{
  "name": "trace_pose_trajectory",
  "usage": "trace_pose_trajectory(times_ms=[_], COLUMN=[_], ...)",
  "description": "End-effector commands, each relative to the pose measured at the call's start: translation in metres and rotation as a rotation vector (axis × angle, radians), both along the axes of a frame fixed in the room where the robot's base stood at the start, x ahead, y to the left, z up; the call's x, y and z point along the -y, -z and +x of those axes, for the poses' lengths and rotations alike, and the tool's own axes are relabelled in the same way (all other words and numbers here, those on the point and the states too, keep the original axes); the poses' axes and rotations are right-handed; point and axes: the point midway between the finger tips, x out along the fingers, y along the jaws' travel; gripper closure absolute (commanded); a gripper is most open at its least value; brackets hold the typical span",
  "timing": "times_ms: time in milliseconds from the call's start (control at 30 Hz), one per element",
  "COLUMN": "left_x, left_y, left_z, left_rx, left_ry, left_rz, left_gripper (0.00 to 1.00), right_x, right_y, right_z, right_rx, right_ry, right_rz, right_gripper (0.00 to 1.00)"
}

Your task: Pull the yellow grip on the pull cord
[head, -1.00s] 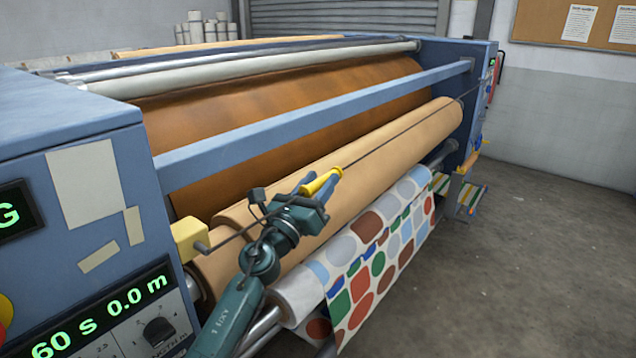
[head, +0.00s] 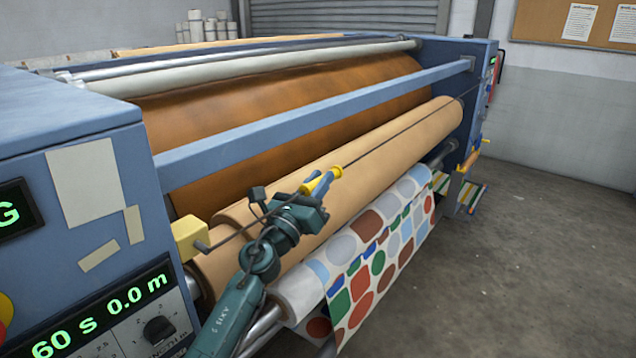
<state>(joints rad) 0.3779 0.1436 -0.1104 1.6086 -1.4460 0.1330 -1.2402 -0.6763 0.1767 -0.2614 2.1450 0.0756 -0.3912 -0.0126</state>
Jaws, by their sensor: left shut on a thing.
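The yellow grip (head: 332,174) sits on the dark pull cord (head: 400,133), which runs along the front of the calender press in front of the tan roller. My left gripper (head: 318,184) is shut on the yellow grip, and its fingers cover part of it. The cord runs from the grip up to the right toward the far end frame, and on the near side toward a yellow block (head: 188,239). My right gripper is not in view.
A blue crossbar (head: 310,122) spans the press above the tan roller (head: 410,137). A patterned fabric (head: 375,262) hangs below the arm. The near control cabinet (head: 70,130) stands at left. The floor (head: 520,270) at right is clear.

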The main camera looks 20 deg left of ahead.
Motion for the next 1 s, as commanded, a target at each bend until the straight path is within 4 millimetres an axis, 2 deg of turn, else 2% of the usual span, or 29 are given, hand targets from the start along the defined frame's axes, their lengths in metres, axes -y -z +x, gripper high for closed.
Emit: trace_pose_trajectory(times_ms=[167, 400, 667, 700, 933, 1000], left_x=[0.007, 0.041, 0.044, 0.044, 0.043, 0.043], left_y=[0.0, 0.0, 0.001, 0.001, 0.001, 0.001], left_z=[-0.002, -0.015, -0.016, -0.016, -0.016, -0.016], left_rx=[-0.001, -0.002, -0.002, -0.002, -0.002, -0.001], left_ry=[0.001, 0.002, 0.004, 0.004, 0.005, 0.004], left_rz=[-0.001, 0.0, 0.002, 0.002, 0.001, 0.001], left_gripper=[1.0, 1.0, 1.0, 0.78, 0.59, 0.59], right_x=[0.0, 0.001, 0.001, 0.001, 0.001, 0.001], right_y=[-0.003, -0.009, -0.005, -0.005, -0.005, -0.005], right_z=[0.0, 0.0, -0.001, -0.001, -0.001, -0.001], right_rx=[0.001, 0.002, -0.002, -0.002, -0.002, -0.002], right_ry=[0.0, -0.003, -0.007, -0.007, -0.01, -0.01], right_rz=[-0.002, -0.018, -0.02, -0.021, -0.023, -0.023], right_gripper=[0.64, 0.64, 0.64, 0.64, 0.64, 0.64])
